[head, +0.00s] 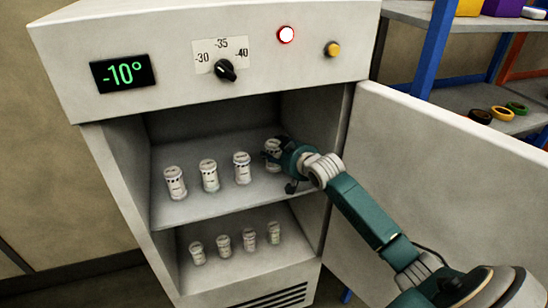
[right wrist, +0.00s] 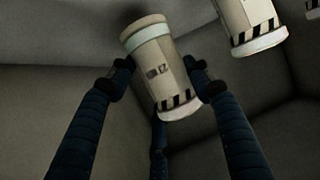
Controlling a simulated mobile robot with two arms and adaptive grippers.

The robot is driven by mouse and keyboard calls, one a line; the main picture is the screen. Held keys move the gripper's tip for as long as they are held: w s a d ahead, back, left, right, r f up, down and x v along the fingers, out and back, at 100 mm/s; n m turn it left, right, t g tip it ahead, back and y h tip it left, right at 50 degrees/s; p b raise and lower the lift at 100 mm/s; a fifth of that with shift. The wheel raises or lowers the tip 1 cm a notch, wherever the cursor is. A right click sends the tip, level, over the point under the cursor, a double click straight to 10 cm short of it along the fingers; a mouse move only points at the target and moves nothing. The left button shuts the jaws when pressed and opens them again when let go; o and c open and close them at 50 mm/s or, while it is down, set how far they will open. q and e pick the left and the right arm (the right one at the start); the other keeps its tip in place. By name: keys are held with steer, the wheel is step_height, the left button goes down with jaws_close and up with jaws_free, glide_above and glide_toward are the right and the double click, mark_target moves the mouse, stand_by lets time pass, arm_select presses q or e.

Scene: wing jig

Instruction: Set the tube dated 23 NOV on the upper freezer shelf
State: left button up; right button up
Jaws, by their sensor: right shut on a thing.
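My right gripper (head: 284,158) is inside the open freezer at the right end of the upper shelf (head: 215,207). It is shut on a white tube (head: 272,146), which also shows tilted between both fingers (right wrist: 158,88) in the right wrist view (right wrist: 160,62). That tube has a striped band and a small dark mark too blurred to read as a date. I cannot tell whether its base touches the shelf. Three similar tubes stand upright to its left: one at the far left (head: 175,183), one in the middle (head: 209,175), one nearest (head: 242,168). My left gripper is out of view.
Several tubes (head: 223,244) stand in a row on the lower shelf (head: 240,277). The freezer door (head: 440,165) stands open to the right. The display (head: 123,73) reads -10°, the dial (head: 225,70) points near -35, and a red lamp (head: 286,34) glows. Shelving with tape rolls (head: 480,116) is at right.

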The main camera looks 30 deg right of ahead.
step_height(320, 180, down, 3)
steer(key=shift+r, duration=0.2)
steer(key=o, duration=1.2)
steer(key=shift+o, duration=0.2)
steer(key=shift+s, duration=0.1)
steer(key=b+v, duration=0.1)
steer(key=v, duration=1.1)
steer(key=shift+r, duration=0.15)
